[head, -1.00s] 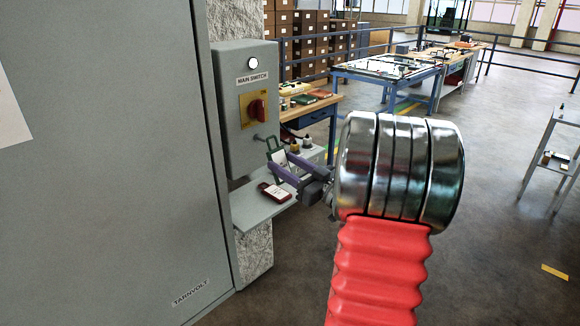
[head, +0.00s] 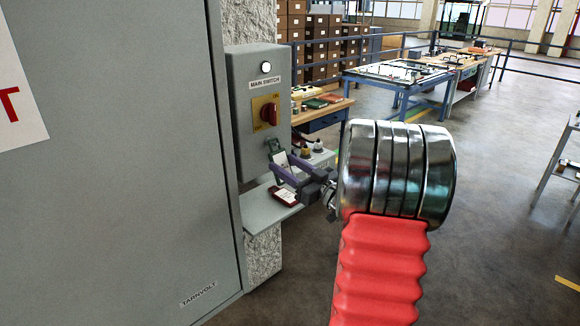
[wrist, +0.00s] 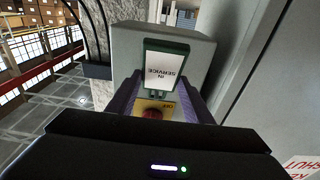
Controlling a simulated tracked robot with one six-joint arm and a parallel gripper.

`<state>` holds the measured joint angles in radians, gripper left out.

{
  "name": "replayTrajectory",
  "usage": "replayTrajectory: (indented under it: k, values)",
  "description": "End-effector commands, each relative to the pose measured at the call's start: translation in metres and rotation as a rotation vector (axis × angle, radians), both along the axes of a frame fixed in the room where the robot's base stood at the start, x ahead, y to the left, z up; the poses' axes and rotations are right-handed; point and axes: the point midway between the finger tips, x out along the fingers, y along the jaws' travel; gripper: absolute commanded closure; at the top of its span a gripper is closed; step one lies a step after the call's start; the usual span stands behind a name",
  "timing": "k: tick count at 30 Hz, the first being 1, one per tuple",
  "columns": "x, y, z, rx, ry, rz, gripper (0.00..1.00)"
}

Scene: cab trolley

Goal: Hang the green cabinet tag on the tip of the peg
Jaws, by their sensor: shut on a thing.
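The green tag (head: 279,156) with a white label is upright in front of the lower part of the grey main switch box. In the wrist view the tag (wrist: 165,68) reads "IN SERVICE", upside down. My gripper (head: 281,164) is shut on the tag, its purple fingers on either side. I cannot make out the peg at this moment; the tag or fingers may hide it. Whether the tag's loop touches the peg or is around it, I cannot tell.
The switch box (head: 242,110) has a red rotary switch (head: 270,115) above the tag. Below, a grey shelf (head: 258,212) holds a dark red tag (head: 286,196). A large grey cabinet (head: 110,190) fills the left.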

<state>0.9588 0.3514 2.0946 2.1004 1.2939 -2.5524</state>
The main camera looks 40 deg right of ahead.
Motion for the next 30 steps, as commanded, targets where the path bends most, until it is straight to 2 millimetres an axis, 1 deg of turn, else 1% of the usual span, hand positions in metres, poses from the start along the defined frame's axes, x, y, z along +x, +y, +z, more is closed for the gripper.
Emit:
replayTrajectory:
  k: [7,24,25,30]
  values:
    - [0.0038,-0.0003,-0.0033,0.000,-0.001,-0.001,0.76]
    - [0.0038,-0.0004,-0.0035,0.000,-0.001,-0.001,0.76]
    - [0.0038,-0.0004,-0.0035,0.000,-0.001,-0.001,0.53]
    - [0.0037,-0.0004,-0.0035,0.000,-0.001,-0.001,0.41]
